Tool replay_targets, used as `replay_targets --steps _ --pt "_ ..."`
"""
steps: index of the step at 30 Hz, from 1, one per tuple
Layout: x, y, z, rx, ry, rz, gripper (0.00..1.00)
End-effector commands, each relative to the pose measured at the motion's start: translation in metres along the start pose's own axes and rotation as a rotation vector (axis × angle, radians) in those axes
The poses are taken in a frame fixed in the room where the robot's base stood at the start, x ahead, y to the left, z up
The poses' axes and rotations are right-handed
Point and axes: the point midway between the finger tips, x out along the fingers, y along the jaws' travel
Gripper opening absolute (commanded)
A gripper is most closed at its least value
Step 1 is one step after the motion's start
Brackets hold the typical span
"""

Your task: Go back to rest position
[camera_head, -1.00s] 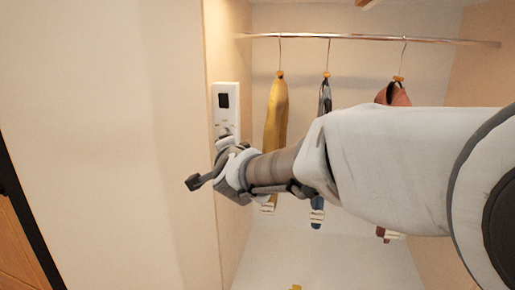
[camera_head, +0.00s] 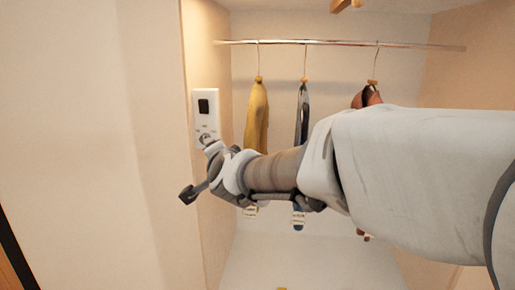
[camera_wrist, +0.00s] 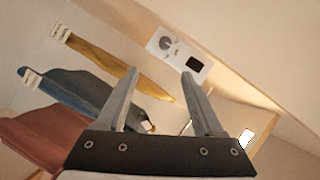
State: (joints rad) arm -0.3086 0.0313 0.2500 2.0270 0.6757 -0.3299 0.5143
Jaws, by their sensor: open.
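My gripper (camera_wrist: 160,76) is open in the wrist view, with two grey fingers apart and nothing between them. In the head view my gripper (camera_head: 207,146) is at the end of my outstretched arm, by the lower end of a white wall panel (camera_head: 207,113). The panel has a dark screen and a knob, and shows beyond the fingertips in the wrist view (camera_wrist: 176,53). I cannot tell from the head view whether the gripper touches it.
Yellow (camera_head: 257,115), grey-blue (camera_head: 302,112) and reddish (camera_head: 367,97) garments hang from a metal rail (camera_head: 330,43) in an open wardrobe. My arm crosses in front of them. A pale wardrobe side (camera_head: 100,140) stands at left. The wardrobe floor (camera_head: 310,265) looks mostly clear.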

Motion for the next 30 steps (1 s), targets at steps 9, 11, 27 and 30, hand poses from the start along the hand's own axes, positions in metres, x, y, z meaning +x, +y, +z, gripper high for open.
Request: replay_targets --steps 9,11,27,30 --pt "-0.117 0.078 -0.04 -0.455 -0.203 0.234 0.69" --pt "-0.143 0.1 -0.045 -0.529 -0.247 0.295 0.69" --pt "-0.335 0.214 -0.066 -0.831 -0.583 0.72 0.69" --pt "-0.339 0.195 -0.074 -0.83 -0.582 0.719 0.69"
